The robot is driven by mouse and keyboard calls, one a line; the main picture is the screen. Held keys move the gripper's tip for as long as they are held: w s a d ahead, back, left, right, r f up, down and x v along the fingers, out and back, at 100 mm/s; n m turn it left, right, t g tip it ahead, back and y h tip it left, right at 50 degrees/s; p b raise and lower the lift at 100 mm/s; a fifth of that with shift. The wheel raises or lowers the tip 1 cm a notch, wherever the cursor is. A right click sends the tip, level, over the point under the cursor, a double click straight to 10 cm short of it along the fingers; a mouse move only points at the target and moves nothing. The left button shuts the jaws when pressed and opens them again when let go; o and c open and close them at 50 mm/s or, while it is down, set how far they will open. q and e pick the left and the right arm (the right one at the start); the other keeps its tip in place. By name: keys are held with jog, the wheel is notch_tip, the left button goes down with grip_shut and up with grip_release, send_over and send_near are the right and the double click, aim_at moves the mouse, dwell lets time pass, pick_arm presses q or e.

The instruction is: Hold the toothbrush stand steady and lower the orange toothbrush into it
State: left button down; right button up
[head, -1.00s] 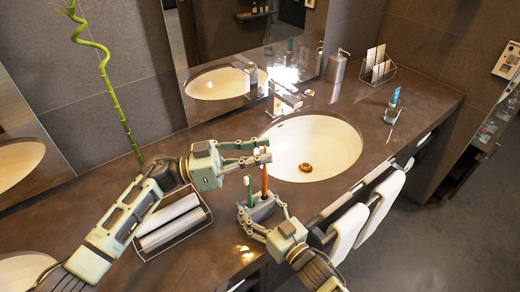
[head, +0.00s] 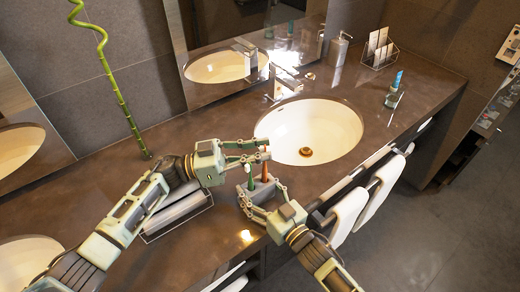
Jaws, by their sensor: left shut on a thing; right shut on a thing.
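The orange toothbrush (head: 264,172) is upright between the fingers of my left gripper (head: 264,149), which is shut on it near the top. Its lower end meets the top of the grey toothbrush stand (head: 262,191); how deep it sits inside I cannot tell. A green toothbrush (head: 249,177) stands in the left part of the stand. My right gripper (head: 262,201) is shut on the stand from the front, its fingers hiding part of it. The stand rests upright on the counter.
The basin (head: 330,112) lies behind and right of the stand. A rack of rolled towels (head: 172,222) is close on the left, partly under my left arm. A glass with a blue item (head: 393,92) stands far right. White towels (head: 350,212) hang at the counter's front.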

dwell(0.3)
pick_arm(q)
jog(key=c, duration=1.8)
grip_release()
jog(key=shift+r, duration=0.15)
notch_tip(320, 180, up, 10)
jog(key=shift+w+f, duration=0.1)
jog(key=shift+f, duration=0.05)
pick_arm(e)
jog(key=shift+f, duration=0.1)
jog(key=o, duration=1.4)
